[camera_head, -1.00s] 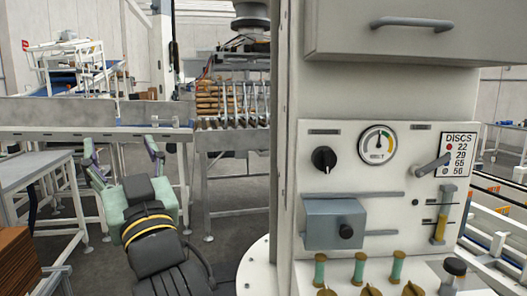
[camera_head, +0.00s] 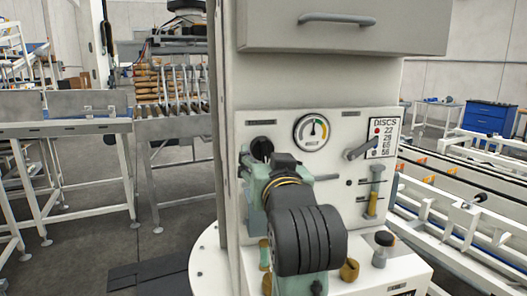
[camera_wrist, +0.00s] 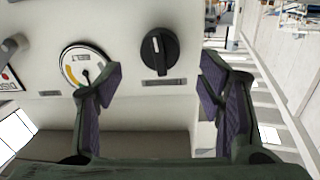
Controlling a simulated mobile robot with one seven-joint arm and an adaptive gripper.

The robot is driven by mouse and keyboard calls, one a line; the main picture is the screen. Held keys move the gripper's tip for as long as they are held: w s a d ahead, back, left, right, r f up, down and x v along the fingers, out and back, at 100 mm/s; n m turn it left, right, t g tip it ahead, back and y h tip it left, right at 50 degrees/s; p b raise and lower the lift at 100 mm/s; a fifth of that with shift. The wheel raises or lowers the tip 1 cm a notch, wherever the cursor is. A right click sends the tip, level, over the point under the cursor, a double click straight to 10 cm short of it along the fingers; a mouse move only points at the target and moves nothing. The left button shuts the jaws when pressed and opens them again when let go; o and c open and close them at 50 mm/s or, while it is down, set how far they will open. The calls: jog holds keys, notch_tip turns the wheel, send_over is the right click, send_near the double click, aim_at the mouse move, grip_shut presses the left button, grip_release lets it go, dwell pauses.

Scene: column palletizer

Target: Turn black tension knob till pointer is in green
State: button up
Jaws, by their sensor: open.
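The black tension knob (camera_wrist: 160,50) sits on the machine's pale front panel and shows whole in the wrist view, with a white mark on its face. In the head view the knob (camera_head: 262,147) is partly covered by my gripper (camera_wrist: 163,72). My gripper is open, its two purple-padded fingers on either side of the knob's line, with their tips short of the knob and not visibly touching it. The round gauge (camera_head: 312,132) has a coloured arc, and its pointer stands about straight up. Whether the pointer is in green is too small to tell. The gauge also shows in the wrist view (camera_wrist: 84,62), partly behind a finger.
A grey lever (camera_head: 361,149) and a disc list sign (camera_head: 383,138) are right of the gauge. A drawer-like box with a handle (camera_head: 340,19) juts out above. Small knobs, including a black one (camera_head: 383,239), stand on the ledge below.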

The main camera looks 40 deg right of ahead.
aim_at(264, 153)
jog(key=shift+x, duration=2.8)
jog(key=shift+c, duration=0.3)
